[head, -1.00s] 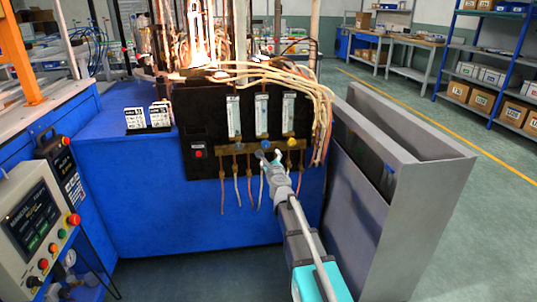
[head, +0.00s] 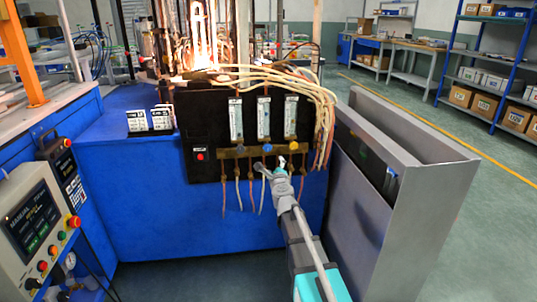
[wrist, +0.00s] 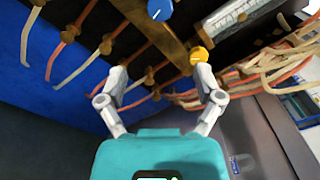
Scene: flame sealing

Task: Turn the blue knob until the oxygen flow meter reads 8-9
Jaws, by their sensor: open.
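The black panel carries a row of three flow meters, the middle one (head: 264,118) above a blue knob (head: 267,148) on a brass bar. The blue knob also shows at the top of the wrist view (wrist: 160,9). A yellow knob (wrist: 198,53) lies beyond my right fingertip in the wrist view. My gripper (head: 270,164) is open and empty, just in front of and below the middle knob. Its fingers (wrist: 160,85) are spread wide with neither on the blue knob. The meter readings are too small to tell, and which meter is oxygen cannot be read.
Pale hoses (head: 300,85) loop over the panel's right side, and thin tubes hang below the brass bar (head: 225,154). A grey open cabinet (head: 425,205) stands close to the right of my arm. Burning flames (head: 202,40) rise behind the panel.

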